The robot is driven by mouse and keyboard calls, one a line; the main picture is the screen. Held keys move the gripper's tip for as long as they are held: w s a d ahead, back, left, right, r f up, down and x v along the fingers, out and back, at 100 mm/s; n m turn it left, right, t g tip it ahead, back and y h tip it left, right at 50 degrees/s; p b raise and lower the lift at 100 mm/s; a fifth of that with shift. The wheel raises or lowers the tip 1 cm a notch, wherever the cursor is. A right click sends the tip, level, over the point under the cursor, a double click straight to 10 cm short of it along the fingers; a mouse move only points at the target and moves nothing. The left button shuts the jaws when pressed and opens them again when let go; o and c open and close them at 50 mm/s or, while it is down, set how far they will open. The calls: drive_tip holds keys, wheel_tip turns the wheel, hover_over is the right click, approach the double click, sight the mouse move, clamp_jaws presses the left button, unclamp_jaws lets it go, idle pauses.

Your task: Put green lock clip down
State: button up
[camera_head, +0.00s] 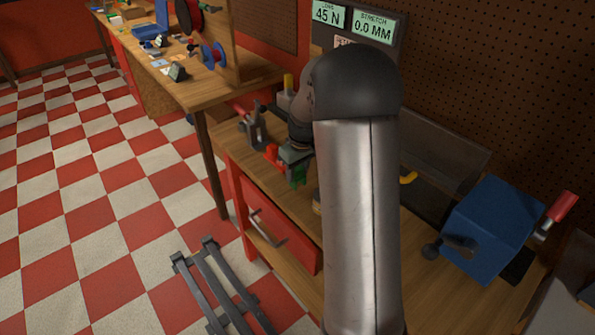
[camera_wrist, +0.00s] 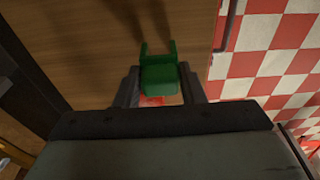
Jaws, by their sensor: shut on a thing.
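The green lock clip (camera_wrist: 159,76) shows in the wrist view between the two fingers of my gripper (camera_wrist: 160,88), with its two prongs pointing up the picture. My gripper is shut on it. In the head view the green clip (camera_head: 298,176) hangs at my gripper, over the front part of the wooden workbench (camera_head: 410,235). The wooden top (camera_wrist: 70,45) lies behind the clip in the wrist view, and I cannot tell how high above it the clip is. My arm hides part of the bench in the head view.
A red drawer (camera_head: 275,225) with a metal handle is below the bench's front edge. A blue box-shaped device (camera_head: 490,228) with a red handle stands at the right. A panel reading 45 N and 0.0 MM (camera_head: 373,27) stands behind. A second bench (camera_head: 225,90) is at the back left.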

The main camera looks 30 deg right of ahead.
drive_tip(key=shift+f, duration=0.35)
drive_tip(key=shift+f, duration=0.1)
drive_tip(key=shift+f, duration=0.15)
drive_tip(key=o, duration=1)
wheel_tip(320, 180, up, 12)
drive_tip(key=s+b, duration=0.1)
drive_tip(key=s, duration=0.1)
drive_tip(key=s+a+f, duration=0.1)
drive_tip(key=s+a, duration=0.4)
drive_tip(key=s, duration=0.4)
drive_tip(key=s+a+f+m, duration=0.1)
drive_tip(key=s+a+f, duration=0.1)
drive_tip(key=s+a, duration=0.4)
drive_tip(key=s+a+f+m+g, duration=0.1)
drive_tip(key=s+a, duration=0.4)
drive_tip(key=s, duration=0.6)
drive_tip(key=shift+s+a+f, duration=0.15)
drive_tip(key=shift+s+f, duration=0.25)
drive_tip(key=shift+f, duration=0.15)
